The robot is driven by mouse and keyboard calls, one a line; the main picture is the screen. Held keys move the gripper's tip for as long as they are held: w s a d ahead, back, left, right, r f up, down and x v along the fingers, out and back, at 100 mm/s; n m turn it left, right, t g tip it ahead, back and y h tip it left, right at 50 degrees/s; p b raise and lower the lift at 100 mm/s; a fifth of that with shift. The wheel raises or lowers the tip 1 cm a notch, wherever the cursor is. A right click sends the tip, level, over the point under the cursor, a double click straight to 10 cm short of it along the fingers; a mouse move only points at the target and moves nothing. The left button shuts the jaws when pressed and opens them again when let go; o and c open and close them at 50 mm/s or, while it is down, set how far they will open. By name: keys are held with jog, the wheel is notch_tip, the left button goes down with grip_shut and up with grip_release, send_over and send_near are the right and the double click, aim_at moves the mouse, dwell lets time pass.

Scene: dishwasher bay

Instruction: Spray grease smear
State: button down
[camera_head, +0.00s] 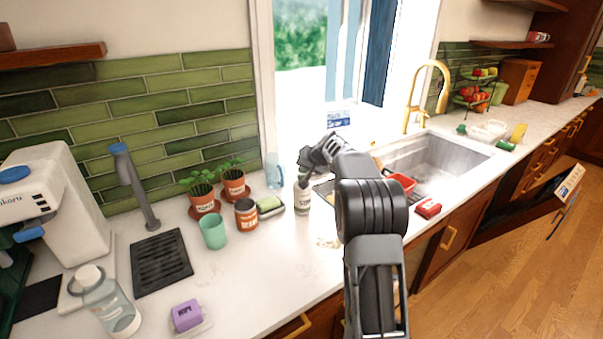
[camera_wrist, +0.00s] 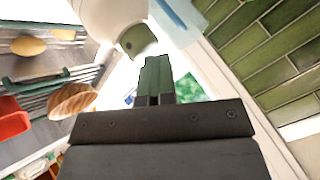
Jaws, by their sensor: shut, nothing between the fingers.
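A yellowish-brown smear (camera_head: 326,242) shows on the white counter in front of the sink, partly beside my arm. A white bottle (camera_head: 302,202) with dark lettering stands upright behind it, just below my gripper (camera_head: 306,160). In the wrist view my gripper (camera_wrist: 156,68) has its green fingers together, with nothing between them. A large white rounded body with a dull green end (camera_wrist: 138,40) is close to the fingertips there, apparently the bottle. I cannot tell whether the fingers touch it. The bottle's top is hard to make out against my gripper in the head view.
A green sponge on a dish (camera_head: 269,205), a brown jar (camera_head: 246,215), a teal cup (camera_head: 214,231) and potted plants (camera_head: 234,185) stand left of the bottle. The sink (camera_head: 440,165) and a red item (camera_head: 428,208) are at right. The front counter is mostly clear.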

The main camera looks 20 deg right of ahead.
dwell(0.3)
notch_tip(320, 180, up, 6)
jog(key=p, duration=0.4)
jog(key=shift+w+r, duration=0.1)
jog(key=shift+r, duration=0.05)
dwell(2.4)
